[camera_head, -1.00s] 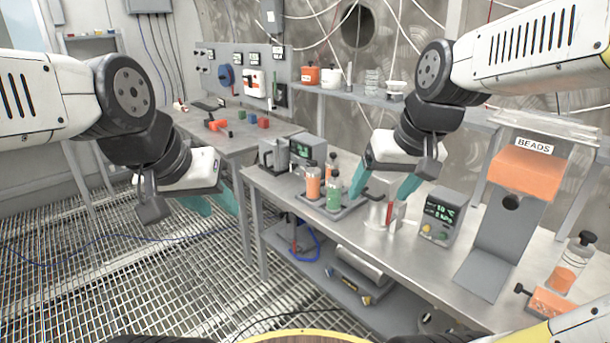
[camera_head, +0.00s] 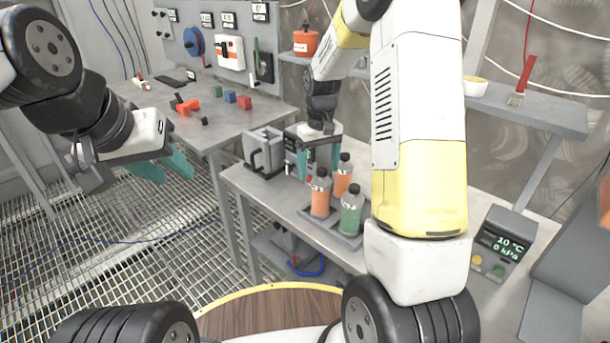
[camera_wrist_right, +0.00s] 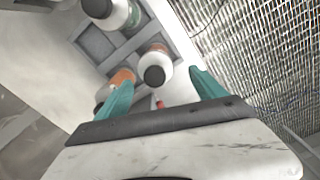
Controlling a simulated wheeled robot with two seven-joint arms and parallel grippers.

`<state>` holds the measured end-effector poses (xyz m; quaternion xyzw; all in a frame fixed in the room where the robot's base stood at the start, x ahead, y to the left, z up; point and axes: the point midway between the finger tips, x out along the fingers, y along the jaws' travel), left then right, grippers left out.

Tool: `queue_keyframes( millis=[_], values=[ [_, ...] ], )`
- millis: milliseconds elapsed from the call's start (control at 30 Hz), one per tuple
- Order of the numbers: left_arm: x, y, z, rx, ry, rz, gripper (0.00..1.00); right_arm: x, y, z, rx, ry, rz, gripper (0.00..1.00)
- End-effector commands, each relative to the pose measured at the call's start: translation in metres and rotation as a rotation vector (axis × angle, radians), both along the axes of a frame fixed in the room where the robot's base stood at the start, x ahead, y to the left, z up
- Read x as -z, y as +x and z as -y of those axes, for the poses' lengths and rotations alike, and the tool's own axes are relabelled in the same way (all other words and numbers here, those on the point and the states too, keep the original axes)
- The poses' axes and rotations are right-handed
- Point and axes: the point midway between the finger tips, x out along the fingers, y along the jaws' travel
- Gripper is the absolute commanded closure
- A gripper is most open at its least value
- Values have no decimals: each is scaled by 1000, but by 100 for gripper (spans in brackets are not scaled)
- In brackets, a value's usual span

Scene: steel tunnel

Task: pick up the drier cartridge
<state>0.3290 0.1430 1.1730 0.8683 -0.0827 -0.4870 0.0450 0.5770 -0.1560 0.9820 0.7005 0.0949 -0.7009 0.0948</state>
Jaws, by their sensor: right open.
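Several capped cartridges stand upright in a grey tray (camera_head: 312,214) on the right-hand bench: a front-left orange one (camera_head: 320,197), an orange one behind it (camera_head: 342,182) and a green one (camera_head: 351,217). Which is the drier cartridge I cannot tell. My right gripper (camera_head: 320,155) is open and empty, just behind and above them. In the right wrist view its teal fingers (camera_wrist_right: 162,92) spread either side of a dark-capped cartridge (camera_wrist_right: 156,66), which stands beyond the tips; contact is not visible. My left gripper (camera_head: 165,165) hangs open and empty over the floor at left.
A display box (camera_head: 500,243) reading 10 °C and 0 kPa is on the bench at right. The far-left table (camera_head: 225,125) holds small coloured blocks. My right arm hides part of the bench.

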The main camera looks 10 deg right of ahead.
Motion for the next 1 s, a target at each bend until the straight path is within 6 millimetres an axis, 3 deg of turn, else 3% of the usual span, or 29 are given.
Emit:
queue_keyframes(
  millis=[533,833,867,1000],
  values=[
    [0,0,0,0,0,0,64,69,-6,8,-1,-1,-3,20],
    [0,0,0,0,0,0,64,75,-5,7,0,0,-1,20],
    [0,0,0,0,0,0,64,75,-5,7,0,0,0,22],
    [0,0,0,0,0,0,64,75,-5,7,0,0,0,50]
  ],
)
